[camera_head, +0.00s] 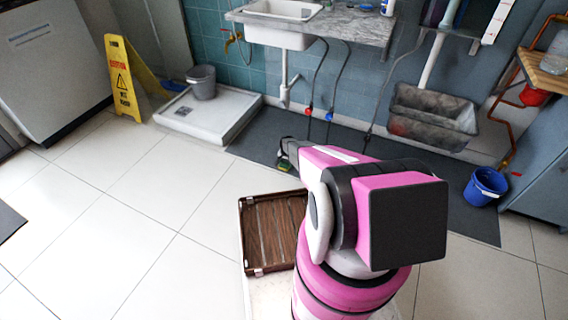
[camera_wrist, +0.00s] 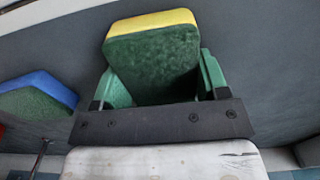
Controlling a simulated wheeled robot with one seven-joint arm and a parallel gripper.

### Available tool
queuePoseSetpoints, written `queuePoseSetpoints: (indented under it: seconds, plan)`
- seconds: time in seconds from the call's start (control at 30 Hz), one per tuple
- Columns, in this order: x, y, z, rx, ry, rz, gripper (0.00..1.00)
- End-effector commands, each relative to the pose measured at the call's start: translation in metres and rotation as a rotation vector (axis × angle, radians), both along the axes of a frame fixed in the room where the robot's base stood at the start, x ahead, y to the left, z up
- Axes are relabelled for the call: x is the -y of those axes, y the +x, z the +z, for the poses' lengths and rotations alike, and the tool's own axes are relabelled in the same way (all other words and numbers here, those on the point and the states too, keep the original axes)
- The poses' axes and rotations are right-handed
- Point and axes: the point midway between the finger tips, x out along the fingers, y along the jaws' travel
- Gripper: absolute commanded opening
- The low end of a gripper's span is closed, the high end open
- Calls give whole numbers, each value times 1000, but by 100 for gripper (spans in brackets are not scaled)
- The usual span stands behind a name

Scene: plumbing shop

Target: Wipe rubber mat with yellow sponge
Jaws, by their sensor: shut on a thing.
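The yellow sponge (camera_wrist: 152,52) has a yellow layer and a dark green scrubbing face. It sits between the green fingers of my gripper (camera_wrist: 158,75), which is shut on it in the wrist view. The dark grey rubber mat (camera_head: 262,138) lies on the floor along the tiled wall. My arm hides part of it. I cannot tell whether the sponge touches the mat.
A blue and green sponge (camera_wrist: 38,97) shows at the left of the wrist view. A blue bucket (camera_head: 486,186) stands at the mat's right. A white shower tray (camera_head: 208,115) with a grey bucket (camera_head: 201,82) and a yellow caution sign (camera_head: 122,80) are left. A brown wooden tray (camera_head: 272,232) is beside my arm.

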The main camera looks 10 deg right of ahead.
Motion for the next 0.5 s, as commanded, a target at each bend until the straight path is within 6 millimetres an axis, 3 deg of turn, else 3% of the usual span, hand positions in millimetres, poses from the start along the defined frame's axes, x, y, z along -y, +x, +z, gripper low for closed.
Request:
queuePoseSetpoints:
  seconds: [0.27, 0.33, 0.4, 0.5]
  plan:
    - [11, -10, 0, -1, 0, 3, 43]
    - [11, -10, 4, -1, 0, 4, 43]
    - [12, -13, 24, 1, -1, 4, 43]
    - [13, -13, 30, 0, 0, 4, 43]
